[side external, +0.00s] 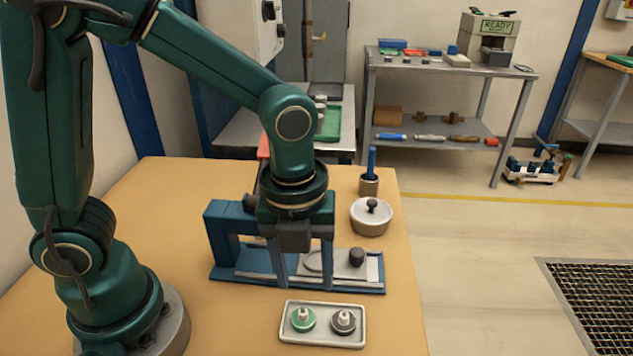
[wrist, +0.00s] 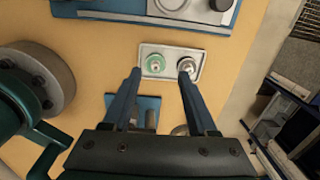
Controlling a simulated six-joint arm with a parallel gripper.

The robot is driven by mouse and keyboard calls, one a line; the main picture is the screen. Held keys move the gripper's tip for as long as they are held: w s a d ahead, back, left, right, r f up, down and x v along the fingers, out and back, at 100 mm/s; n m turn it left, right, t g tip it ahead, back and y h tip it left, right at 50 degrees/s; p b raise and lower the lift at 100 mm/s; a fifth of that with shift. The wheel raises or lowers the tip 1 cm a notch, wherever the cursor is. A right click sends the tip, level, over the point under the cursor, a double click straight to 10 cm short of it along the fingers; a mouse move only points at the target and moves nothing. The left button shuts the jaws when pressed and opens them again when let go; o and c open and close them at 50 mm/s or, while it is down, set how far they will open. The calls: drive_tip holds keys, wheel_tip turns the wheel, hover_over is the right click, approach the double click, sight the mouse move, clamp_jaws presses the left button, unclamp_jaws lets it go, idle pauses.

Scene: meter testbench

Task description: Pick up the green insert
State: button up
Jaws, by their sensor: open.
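The green insert (side external: 303,319) is a round green disc with a pale knob on top. It sits at the left in a small light tray (side external: 323,342), and a dark grey insert (side external: 343,321) sits beside it at the right. In the wrist view the green insert (wrist: 155,64) shows between my two blue fingers, beyond their tips. My gripper (side external: 305,285) is open and empty, with its fingers pointing down over the blue fixture, behind the tray in the side view. In the wrist view my gripper (wrist: 160,75) has its right fingertip partly over the dark insert.
A blue fixture (side external: 228,272) with a metal slide and a black knob stands behind the tray. A round lidded pot (side external: 370,218) and a blue-handled tool in a cup (side external: 370,182) stand at the back right of the table. The table front left of the tray is clear.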

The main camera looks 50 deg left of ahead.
sight(303, 308)
drive_tip(key=shift+s+d+f+g, duration=0.15)
drive_tip(key=shift+s+f, duration=0.1)
drive_tip(key=shift+f, duration=0.15)
drive_tip(key=shift+s+d+f+g, duration=0.1)
drive_tip(key=shift+s+f+g, duration=0.1)
drive_tip(key=shift+f, duration=2.55)
clamp_jaws()
